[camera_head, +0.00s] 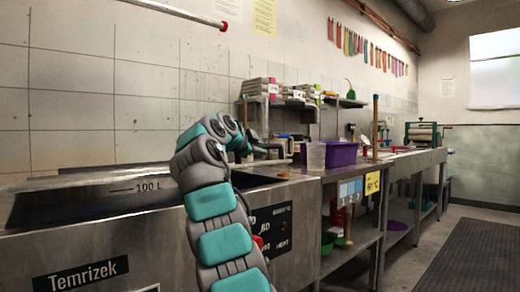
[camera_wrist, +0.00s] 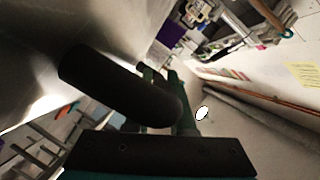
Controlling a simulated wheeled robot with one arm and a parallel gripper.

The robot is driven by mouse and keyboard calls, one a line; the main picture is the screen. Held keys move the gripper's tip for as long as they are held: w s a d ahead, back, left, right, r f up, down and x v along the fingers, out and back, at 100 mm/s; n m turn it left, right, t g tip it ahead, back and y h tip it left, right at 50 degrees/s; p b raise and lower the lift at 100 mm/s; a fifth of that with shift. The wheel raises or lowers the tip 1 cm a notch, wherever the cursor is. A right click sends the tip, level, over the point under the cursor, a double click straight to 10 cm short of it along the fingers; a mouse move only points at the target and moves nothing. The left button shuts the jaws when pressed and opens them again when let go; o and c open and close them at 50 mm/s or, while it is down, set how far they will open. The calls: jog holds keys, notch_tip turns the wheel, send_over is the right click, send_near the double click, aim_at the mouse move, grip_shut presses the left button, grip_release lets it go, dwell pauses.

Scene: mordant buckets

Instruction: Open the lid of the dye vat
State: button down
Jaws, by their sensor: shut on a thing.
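The steel dye vat (camera_head: 180,245) fills the lower left of the head view, with a dark "Temrizek" label on its front. A "100 L" mark shows on a grey steel panel above the front rim. I cannot clearly tell the lid from the vat's walls there. My gripper (camera_head: 268,148) is at the vat's right end, partly hidden behind my arm. In the wrist view, a thick black bar (camera_wrist: 110,85), seemingly the lid's handle, lies across my gripper (camera_wrist: 168,90), which is shut on it. A bright metal surface (camera_wrist: 50,30) is beside the bar.
A wall shelf (camera_head: 345,102) is behind. A white rod with a red end (camera_head: 175,11) juts in at upper left. Floor with a dark mat (camera_head: 468,250) is free at right.

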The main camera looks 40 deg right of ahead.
jog(key=c, duration=0.8)
grip_release()
jog(key=shift+o, duration=0.2)
jog(key=b+v, duration=0.1)
jog(key=v, duration=0.6)
jog(key=shift+s+a+b, duration=0.1)
jog(key=shift+a+b, duration=0.1)
jog(key=shift+b, duration=0.2)
jog(key=shift+s+a+r, duration=0.1)
jog(key=shift+a, duration=0.1)
jog(key=shift+c, duration=0.4)
